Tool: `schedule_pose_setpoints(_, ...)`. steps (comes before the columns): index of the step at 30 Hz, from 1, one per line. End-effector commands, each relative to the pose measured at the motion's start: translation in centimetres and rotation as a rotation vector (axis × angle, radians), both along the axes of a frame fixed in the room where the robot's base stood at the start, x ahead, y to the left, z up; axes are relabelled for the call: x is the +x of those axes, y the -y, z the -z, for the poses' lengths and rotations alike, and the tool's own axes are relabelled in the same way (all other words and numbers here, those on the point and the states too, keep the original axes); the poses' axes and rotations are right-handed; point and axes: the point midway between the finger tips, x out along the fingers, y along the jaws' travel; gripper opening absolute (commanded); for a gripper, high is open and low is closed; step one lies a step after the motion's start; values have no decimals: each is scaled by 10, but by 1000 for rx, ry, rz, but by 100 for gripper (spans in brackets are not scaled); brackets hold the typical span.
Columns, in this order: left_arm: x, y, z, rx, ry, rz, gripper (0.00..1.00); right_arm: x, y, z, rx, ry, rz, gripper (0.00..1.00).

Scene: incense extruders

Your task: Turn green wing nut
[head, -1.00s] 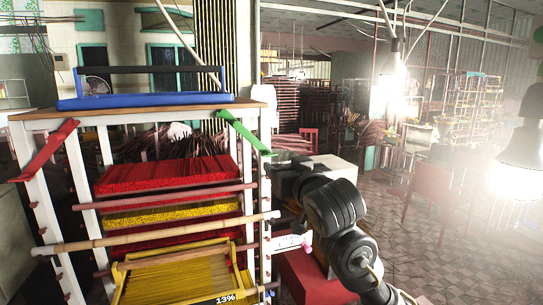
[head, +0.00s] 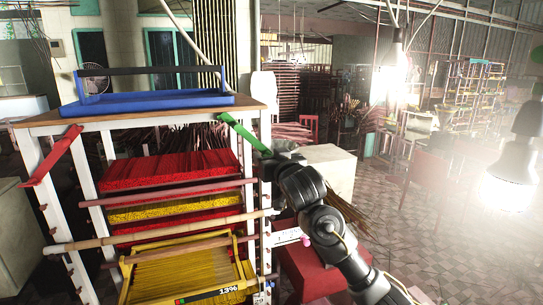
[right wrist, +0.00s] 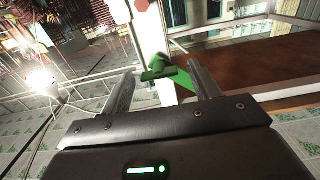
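The green wing nut (head: 240,131) is a long, flat green bar on the right front post of the white rack, just below the wooden top. It slants down to the right. In the right wrist view, the green wing nut (right wrist: 166,72) shows between my finger ends, near the white post. My right gripper (head: 272,152) is at the lower right end of the nut. Its two fingers stand apart, one on each side of the green part, with no clear grip on it. Whether either finger touches it I cannot tell. My left gripper is out of view.
A red wing nut (head: 52,157) sits on the left post. A blue tray (head: 150,103) stands on the wooden top (head: 50,119). Red and yellow incense bundles (head: 168,170) and a yellow frame (head: 190,268) fill the rack. A pale box (head: 330,168) stands behind my right arm.

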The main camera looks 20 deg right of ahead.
Motion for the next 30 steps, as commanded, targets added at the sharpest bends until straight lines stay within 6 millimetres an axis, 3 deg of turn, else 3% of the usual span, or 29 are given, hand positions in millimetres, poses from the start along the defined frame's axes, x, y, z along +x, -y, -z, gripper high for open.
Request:
schedule_pose_setpoints(1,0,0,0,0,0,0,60,0,0,0,0,0,0,57)
schedule_pose_setpoints(10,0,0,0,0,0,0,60,0,0,0,0,0,0,17)
schedule_pose_setpoints(20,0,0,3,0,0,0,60,0,0,0,-50,4,1,17)
schedule_pose_setpoints(30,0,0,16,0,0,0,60,0,-1,1,-293,22,2,17)
